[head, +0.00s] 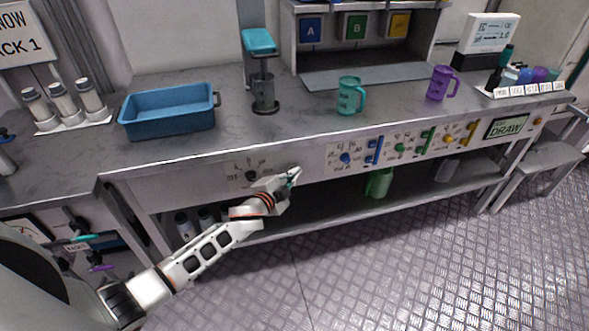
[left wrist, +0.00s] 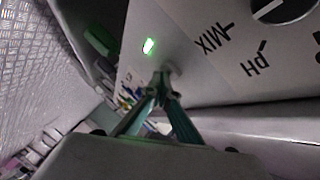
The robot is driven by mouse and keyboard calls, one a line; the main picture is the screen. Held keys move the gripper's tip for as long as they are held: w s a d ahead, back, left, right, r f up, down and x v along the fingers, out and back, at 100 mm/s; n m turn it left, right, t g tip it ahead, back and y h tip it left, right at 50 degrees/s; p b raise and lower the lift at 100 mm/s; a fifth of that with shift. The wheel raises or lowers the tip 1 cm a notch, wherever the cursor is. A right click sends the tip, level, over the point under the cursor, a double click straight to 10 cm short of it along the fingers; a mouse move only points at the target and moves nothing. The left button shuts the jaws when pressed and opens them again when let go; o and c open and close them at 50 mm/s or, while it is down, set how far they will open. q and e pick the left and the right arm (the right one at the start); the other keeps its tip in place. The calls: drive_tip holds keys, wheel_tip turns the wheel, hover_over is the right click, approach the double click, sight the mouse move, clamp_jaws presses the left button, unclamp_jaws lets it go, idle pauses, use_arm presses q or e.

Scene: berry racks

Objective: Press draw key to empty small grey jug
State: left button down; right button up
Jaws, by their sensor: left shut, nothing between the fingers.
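My left gripper (head: 293,176) is shut and empty, close to the bench's front panel, right of a dark knob (head: 251,175). In the left wrist view its teal fingertips (left wrist: 162,82) are together by a small pale button-like part (left wrist: 173,72); I cannot tell whether they touch. A green-lit screen reading DRAW (head: 507,126) is far right on the front panel, with an orange button (head: 538,121) beside it. A small greyish jug (head: 447,170) stands on the lower shelf, below the panel's right part. My right gripper is not in view.
On the bench are a blue tray (head: 167,119), a teal-topped stand (head: 259,41) with a dark grey vessel (head: 264,92), a teal jug (head: 350,96) and a purple jug (head: 441,84). A green jug (head: 378,183) is on the lower shelf. The metal floor (head: 400,265) in front is clear.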

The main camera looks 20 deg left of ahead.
use_arm(q)
drive_tip(key=shift+s, duration=0.15)
drive_tip(key=shift+s+d, duration=0.45)
drive_tip(key=shift+s, duration=0.15)
drive_tip(key=s+d, duration=0.1)
drive_tip(key=s, duration=0.1)
drive_tip(key=s+d+p, duration=0.1)
drive_tip(key=s, duration=0.1)
drive_tip(key=shift+d, duration=0.4)
idle(0.7)
